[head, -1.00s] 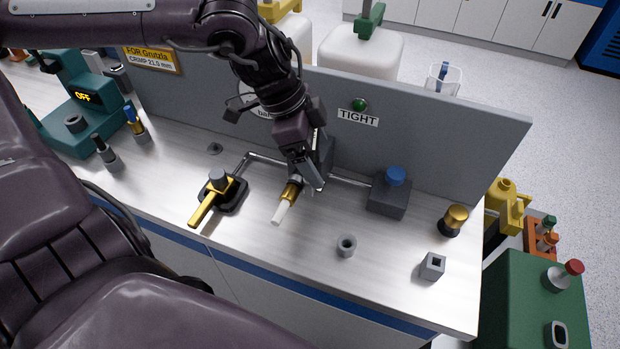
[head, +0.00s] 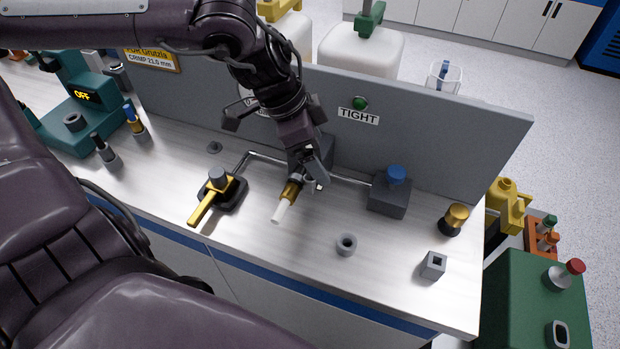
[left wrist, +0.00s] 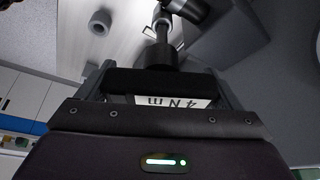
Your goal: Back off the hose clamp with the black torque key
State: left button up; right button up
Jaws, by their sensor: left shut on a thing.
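My left gripper (head: 316,172) is over the middle of the bench, pointing down beside the brass fitting (head: 291,191) with the white hose end (head: 281,212). In the left wrist view it is shut on a black key (left wrist: 162,54) with a pale label (left wrist: 178,101) that seems to read 4 N m. The key's shaft points away from the gripper towards a small metal part (left wrist: 165,18) at the fitting. The hose clamp is mostly hidden by the gripper and key; I cannot tell whether the key is seated on it. My right gripper is not in view.
A green lamp (head: 360,103) sits above a TIGHT sign (head: 358,117) on the grey panel (head: 440,115). A yellow-handled valve (head: 208,203) stands left of the fitting. A grey block with a blue knob (head: 389,195), a grey ring (head: 346,245) and a square socket (head: 433,265) are to the right.

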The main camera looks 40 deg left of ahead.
pick_arm(q)
jog(key=shift+r, duration=0.3)
jog(key=shift+r+p, duration=1.2)
jog(key=shift+r, duration=0.05)
jog(key=shift+r+p, duration=1.65)
jog(key=shift+r, duration=0.4)
jog(key=m+g, duration=0.1)
jog(key=m, duration=0.2)
jog(key=shift+s+h, duration=0.1)
jog(key=shift+h, duration=0.3)
jog(key=m+g, duration=0.1)
jog(key=m, duration=0.2)
jog(key=shift+d+f, duration=0.1)
jog(key=shift+d, duration=0.05)
jog(key=shift+s, duration=0.1)
